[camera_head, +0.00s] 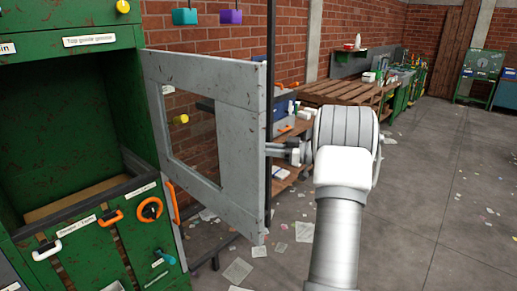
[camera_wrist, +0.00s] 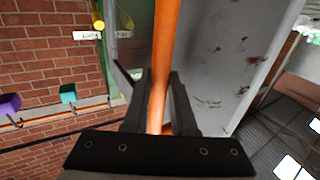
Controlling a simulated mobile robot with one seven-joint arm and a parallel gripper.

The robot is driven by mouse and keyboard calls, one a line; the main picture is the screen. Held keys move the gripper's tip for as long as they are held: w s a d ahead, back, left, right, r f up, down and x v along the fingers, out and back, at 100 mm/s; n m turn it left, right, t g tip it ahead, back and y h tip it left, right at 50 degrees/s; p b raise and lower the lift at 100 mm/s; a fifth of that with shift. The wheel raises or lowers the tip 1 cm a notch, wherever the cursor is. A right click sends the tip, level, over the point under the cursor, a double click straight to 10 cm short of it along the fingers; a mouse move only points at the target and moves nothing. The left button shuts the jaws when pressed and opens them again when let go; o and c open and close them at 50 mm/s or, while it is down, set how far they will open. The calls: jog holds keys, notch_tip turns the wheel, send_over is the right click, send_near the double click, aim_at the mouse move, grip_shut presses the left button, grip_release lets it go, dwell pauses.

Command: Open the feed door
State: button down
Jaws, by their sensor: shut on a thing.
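The feed door (camera_head: 238,160) is a scuffed grey panel with a window opening. It stands swung out from the green cabinet (camera_head: 70,130), whose dark opening shows at the left. My gripper (camera_head: 275,150) is at the door's outer right edge. In the wrist view, my gripper (camera_wrist: 155,85) is shut on an orange bar handle (camera_wrist: 164,45), which runs between its two black fingers. The door's grey face (camera_wrist: 215,70) is right beside the handle. In the head view I cannot make out the handle in the grip.
Orange, white and teal handles (camera_head: 150,209) sit on the cabinet's lower front. A bench with wooden slats (camera_head: 335,92) stands behind the door along the brick wall. Papers litter the floor (camera_head: 430,200), which is otherwise open at the right.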

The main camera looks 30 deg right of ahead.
jog(key=shift+w+r, duration=0.1)
jog(key=c, duration=0.7)
grip_release()
jog(key=shift+c, duration=0.2)
jog(key=b+v, duration=0.3)
jog(key=v, duration=1.4)
jog(key=shift+s, duration=0.2)
jog(key=shift+d, duration=0.1)
